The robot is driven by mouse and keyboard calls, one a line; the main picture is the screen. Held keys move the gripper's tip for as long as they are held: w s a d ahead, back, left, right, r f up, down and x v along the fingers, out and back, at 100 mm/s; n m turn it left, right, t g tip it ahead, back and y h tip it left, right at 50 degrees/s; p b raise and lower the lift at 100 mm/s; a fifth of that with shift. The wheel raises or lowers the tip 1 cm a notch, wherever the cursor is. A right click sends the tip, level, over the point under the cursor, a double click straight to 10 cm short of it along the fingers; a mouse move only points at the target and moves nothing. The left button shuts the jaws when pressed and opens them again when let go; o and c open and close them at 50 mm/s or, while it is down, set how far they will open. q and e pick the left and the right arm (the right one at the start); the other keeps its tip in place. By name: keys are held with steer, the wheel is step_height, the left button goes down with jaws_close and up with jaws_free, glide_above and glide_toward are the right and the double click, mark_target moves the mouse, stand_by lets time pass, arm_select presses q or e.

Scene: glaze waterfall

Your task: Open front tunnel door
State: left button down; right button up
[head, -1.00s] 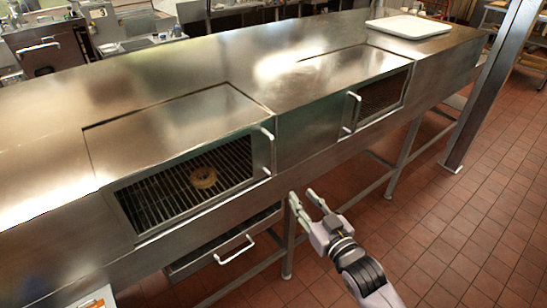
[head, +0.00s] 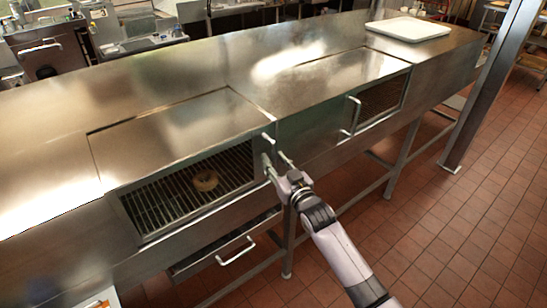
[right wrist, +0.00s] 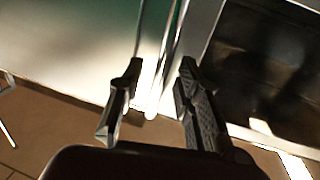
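The front tunnel door is on the near section of the long steel tunnel, where a wide opening or window (head: 185,192) shows a dark grill with a ring-shaped doughnut (head: 205,181) on it. A vertical bar handle (head: 268,138) is at the right edge of this section; its lower part is hidden by my gripper. My right gripper (head: 274,159) is at this handle with its fingers spread. In the right wrist view, the open fingers (right wrist: 160,68) have a bright bar (right wrist: 171,60) between them; contact cannot be told. My left gripper is out of view.
A second section to the right has its own bar handle (head: 351,115). A drawer with a handle (head: 236,251) is below the near opening. A white tray (head: 408,28) lies on top at the far end. A steel post (head: 488,90) stands right; the tiled floor (head: 460,230) is clear.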

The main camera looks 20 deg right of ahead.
steer(key=shift+w+a, duration=0.15)
steer(key=shift+w, duration=0.55)
steer(key=shift+c, duration=0.2)
jaws_close()
